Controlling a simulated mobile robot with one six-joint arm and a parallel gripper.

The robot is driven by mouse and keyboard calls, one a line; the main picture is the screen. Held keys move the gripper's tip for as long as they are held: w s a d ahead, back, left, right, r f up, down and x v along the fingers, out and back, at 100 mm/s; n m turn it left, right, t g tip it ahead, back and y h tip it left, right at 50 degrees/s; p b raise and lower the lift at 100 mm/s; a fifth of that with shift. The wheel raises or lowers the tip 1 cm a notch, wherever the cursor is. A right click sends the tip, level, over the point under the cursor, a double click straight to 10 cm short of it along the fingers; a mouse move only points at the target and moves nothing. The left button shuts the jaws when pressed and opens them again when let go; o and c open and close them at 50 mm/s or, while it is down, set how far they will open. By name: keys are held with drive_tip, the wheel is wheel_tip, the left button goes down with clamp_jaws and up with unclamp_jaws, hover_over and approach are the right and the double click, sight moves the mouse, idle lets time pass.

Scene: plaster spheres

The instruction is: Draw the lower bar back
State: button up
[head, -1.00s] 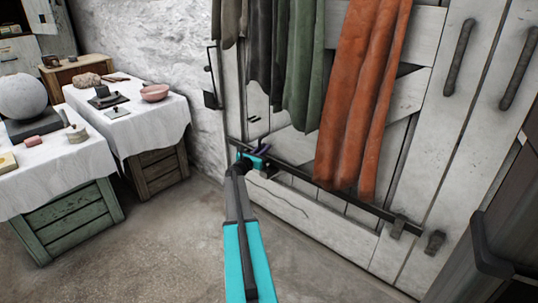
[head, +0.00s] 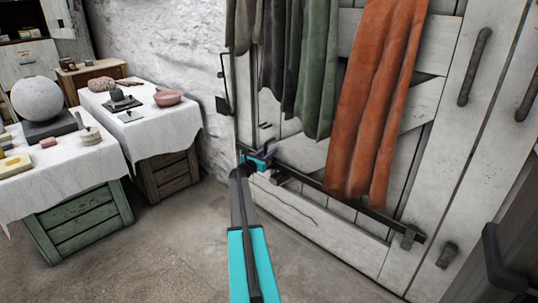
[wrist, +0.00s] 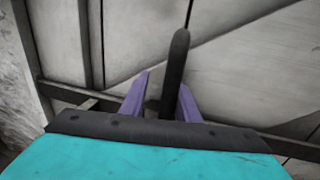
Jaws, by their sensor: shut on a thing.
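The lower bar (head: 312,186) is a long dark bar lying low across the pale plank door, sloping down to the right in the head view. Its right part passes through a dark bracket (head: 408,237). My gripper (head: 262,156) is at the bar's left part, by the door's left edge. In the wrist view its purple fingers (wrist: 160,100) are shut on a dark upright handle (wrist: 177,65) that stands at the bar. The bar also shows to the left of the fingers (wrist: 70,94). The handle's foot is partly hidden by my gripper.
Grey, green and orange cloths (head: 372,110) hang in front of the door above the bar. Dark handles (head: 474,66) are on the door at right. Tables with white cloths (head: 150,120) stand at left. The floor (head: 165,245) between is clear.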

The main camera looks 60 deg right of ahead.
drive_tip(key=shift+w+a, duration=0.1)
drive_tip(key=shift+w, duration=0.05)
drive_tip(key=shift+a, duration=0.1)
drive_tip(key=a+p, duration=0.2)
drive_tip(key=a, duration=1.1)
drive_tip(key=shift+a+p, duration=0.25)
drive_tip(key=shift+p, duration=0.15)
drive_tip(key=shift+w, duration=0.15)
